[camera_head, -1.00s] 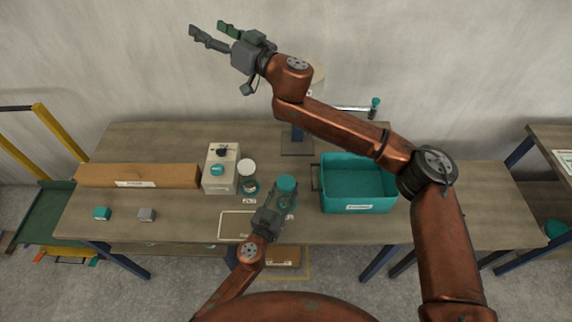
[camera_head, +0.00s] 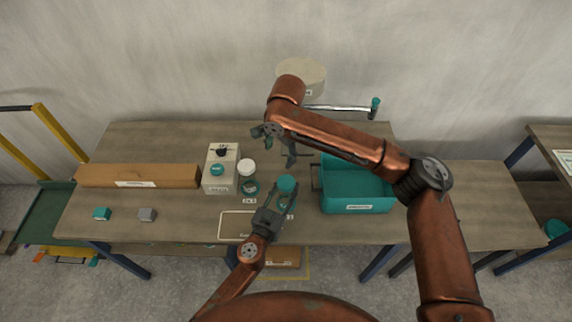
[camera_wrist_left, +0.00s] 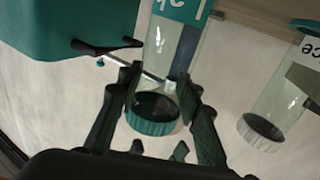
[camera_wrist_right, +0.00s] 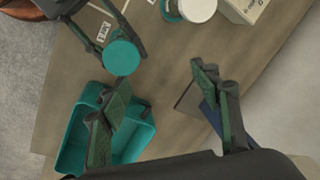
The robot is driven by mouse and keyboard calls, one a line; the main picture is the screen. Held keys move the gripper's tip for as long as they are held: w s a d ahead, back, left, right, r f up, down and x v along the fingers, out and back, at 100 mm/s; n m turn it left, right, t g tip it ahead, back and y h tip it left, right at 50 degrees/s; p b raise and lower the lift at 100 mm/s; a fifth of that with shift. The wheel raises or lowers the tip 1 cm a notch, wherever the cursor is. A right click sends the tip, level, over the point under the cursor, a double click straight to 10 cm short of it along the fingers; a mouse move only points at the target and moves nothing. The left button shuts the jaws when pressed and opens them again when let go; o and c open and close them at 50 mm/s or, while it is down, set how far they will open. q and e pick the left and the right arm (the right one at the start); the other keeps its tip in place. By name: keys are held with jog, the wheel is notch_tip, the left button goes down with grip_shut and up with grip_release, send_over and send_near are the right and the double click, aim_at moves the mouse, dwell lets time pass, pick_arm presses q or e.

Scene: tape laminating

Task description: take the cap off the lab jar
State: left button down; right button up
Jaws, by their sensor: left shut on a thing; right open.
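The lab jar (camera_head: 285,198) is clear glass with a teal cap (camera_head: 286,184). My left gripper (camera_head: 276,203) is shut on its body, below the cap. In the left wrist view the jar (camera_wrist_left: 186,38) appears upside down between the fingers (camera_wrist_left: 160,88), with a teal label and the ribbed cap (camera_wrist_left: 152,120). My right gripper (camera_head: 276,150) is open and empty, above and behind the jar, pointing down. In the right wrist view the cap (camera_wrist_right: 122,57) lies ahead of the open fingers (camera_wrist_right: 158,76), toward the left finger, apart from them.
A second jar with a white cap (camera_head: 247,168) stands left of the lab jar, beside a pale box with knobs (camera_head: 220,172). A teal bin (camera_head: 358,208) stands on the right.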

aim_at(286, 182)
jog(key=shift+g+h, duration=0.5)
jog(key=shift+g, duration=0.3)
jog(key=s, duration=0.1)
jog(key=s+d, duration=0.1)
jog(key=s+d+f, duration=0.1)
jog(key=s, duration=0.1)
jog(key=shift+f, duration=0.1)
jog(key=shift+s+f, duration=0.15)
jog(key=shift+f, duration=0.15)
notch_tip(286, 182, down, 7)
jog(key=shift+f, duration=0.15)
